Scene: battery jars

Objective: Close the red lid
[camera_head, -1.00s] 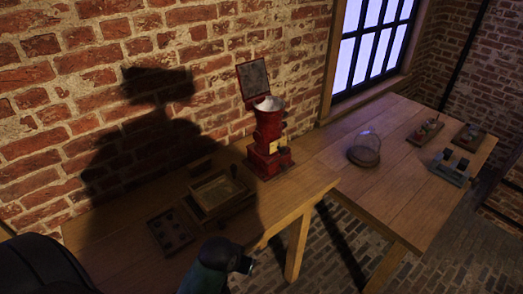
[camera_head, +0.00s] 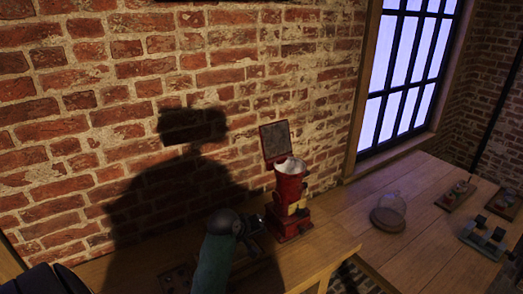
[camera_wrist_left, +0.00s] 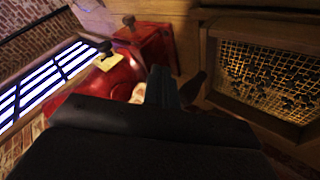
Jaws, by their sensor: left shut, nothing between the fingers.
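A red machine (camera_head: 288,198) with a pale funnel-like top (camera_head: 291,167) stands on the wooden table against the brick wall. Its square lid (camera_head: 275,142) is open, standing up behind the funnel, with its dark inner face showing. My left gripper (camera_head: 259,222) is shut and empty, low at the left side of the machine; I cannot tell if it touches. In the left wrist view the machine's red body (camera_wrist_left: 112,77) is close ahead, beyond the dark gripper (camera_wrist_left: 162,84). The lid is not clear in that view. My right gripper is not in view.
A wood-framed mesh tray (camera_wrist_left: 209,62) with dark bits is at the right in the wrist view. A glass dome (camera_head: 390,207) stands on the right table (camera_head: 350,215), with small trays (camera_head: 485,238) farther right. My left arm hides part of the near table.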

